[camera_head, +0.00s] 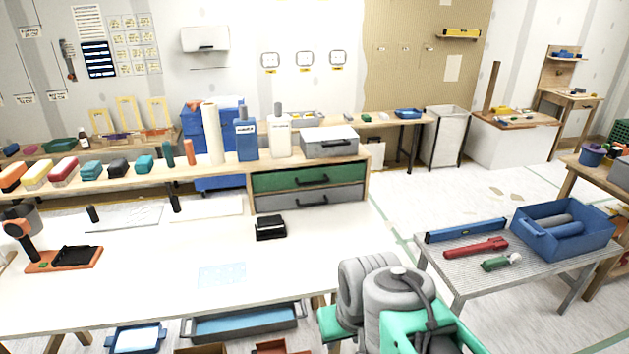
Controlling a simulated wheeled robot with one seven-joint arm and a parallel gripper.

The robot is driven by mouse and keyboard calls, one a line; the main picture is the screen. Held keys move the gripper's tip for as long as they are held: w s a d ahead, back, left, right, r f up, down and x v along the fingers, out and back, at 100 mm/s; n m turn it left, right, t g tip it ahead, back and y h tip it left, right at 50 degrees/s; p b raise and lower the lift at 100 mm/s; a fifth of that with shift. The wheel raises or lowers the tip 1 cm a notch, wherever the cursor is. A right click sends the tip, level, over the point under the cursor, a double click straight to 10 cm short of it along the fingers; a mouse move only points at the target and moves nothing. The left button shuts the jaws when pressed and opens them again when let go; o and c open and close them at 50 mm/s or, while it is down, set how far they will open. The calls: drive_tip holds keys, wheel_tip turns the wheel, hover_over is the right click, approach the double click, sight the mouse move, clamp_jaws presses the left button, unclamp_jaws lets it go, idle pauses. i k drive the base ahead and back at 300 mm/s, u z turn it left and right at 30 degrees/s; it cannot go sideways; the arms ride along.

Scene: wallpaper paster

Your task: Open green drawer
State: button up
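The green drawer (275,182) is the upper of two drawers in a wooden shelf unit at the back of the white workbench. Its front looks flush with the unit, so it appears closed. It has a dark bar handle (312,181) in the middle. A grey drawer (275,202) with a similar handle sits right below it and also appears closed. Grey and teal parts of my own arm show at the bottom centre, well in front of the drawers and to their right. My gripper's fingertips do not show.
A black box-like item (270,228) lies on the workbench (330,245) in front of the drawers. A grey case (329,142) stands on the shelf above them. Right of the bench, a metal table (470,262) holds tools and a blue bin (540,240). Open floor lies behind that table.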

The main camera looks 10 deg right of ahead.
sight(263, 182)
drive_tip(key=u, duration=0.4)
drive_tip(key=i, duration=0.55)
drive_tip(key=u, duration=0.5)
drive_tip(key=i, duration=0.95)
drive_tip(key=z, duration=0.3)
